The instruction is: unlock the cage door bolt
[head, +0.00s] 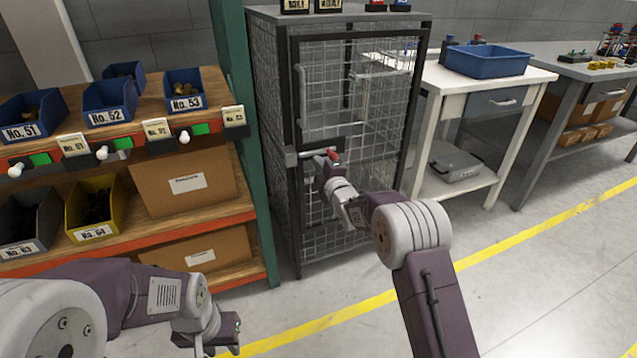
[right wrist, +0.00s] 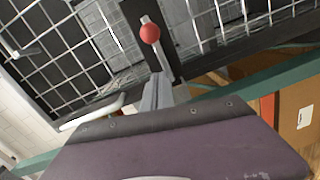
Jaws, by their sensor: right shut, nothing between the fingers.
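The wire-mesh cage (head: 270,110) stands in the middle of the head view, its dark-framed door (head: 350,32) shut. The bolt (head: 310,153) is a grey bar at the left side of the door with a red knob (head: 332,154). The red knob also shows in the right wrist view (right wrist: 150,33), just beyond my fingertips. My right gripper (head: 326,166) is shut and empty just below the knob; it also shows in the right wrist view (right wrist: 160,80). I cannot tell whether it touches the bolt. My left gripper (head: 225,338) is low in front of the shelf, its fingers partly hidden.
A shelf rack with blue bins (head: 110,102) and cardboard boxes (head: 185,183) stands left of the cage, beside a green post (head: 240,130). A white table (head: 450,85) with a blue tray (head: 487,60) stands right. The floor in front is clear, with a yellow line (head: 340,315).

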